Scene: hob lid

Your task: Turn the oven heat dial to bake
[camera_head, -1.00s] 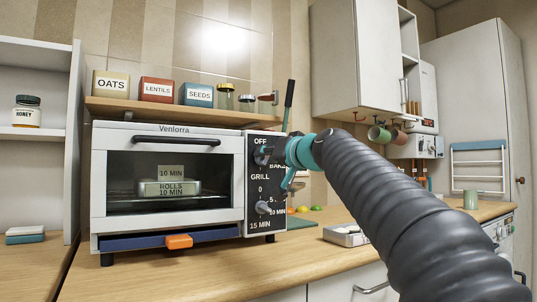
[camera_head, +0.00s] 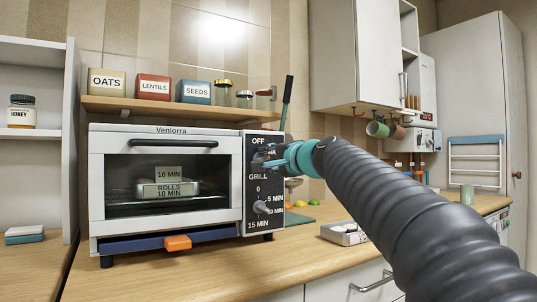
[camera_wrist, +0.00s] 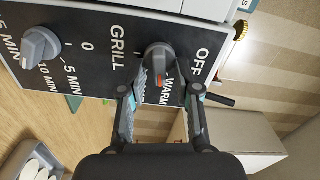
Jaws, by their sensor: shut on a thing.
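The white toaster oven (camera_head: 100,180) has a black control panel (camera_head: 258,222) on its right side. The heat dial (camera_wrist: 158,55) is a grey knob with a red mark, between the labels OFF and GRILL. In the wrist view the red mark faces down the picture, near the WARM label. The BAKE label is not readable now; my gripper covers that side. My gripper (camera_wrist: 158,90) is shut on the heat dial, one finger on each side. In the head view my gripper (camera_head: 264,160) is at the upper panel and hides most of the dial.
The timer dial (camera_wrist: 40,46) sits lower on the panel, beside the minute marks. An orange handle (camera_head: 177,243) sticks out below the oven door. A shelf (camera_head: 150,106) with tins and jars runs above the oven. The wooden counter (camera_head: 190,275) is clear in front.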

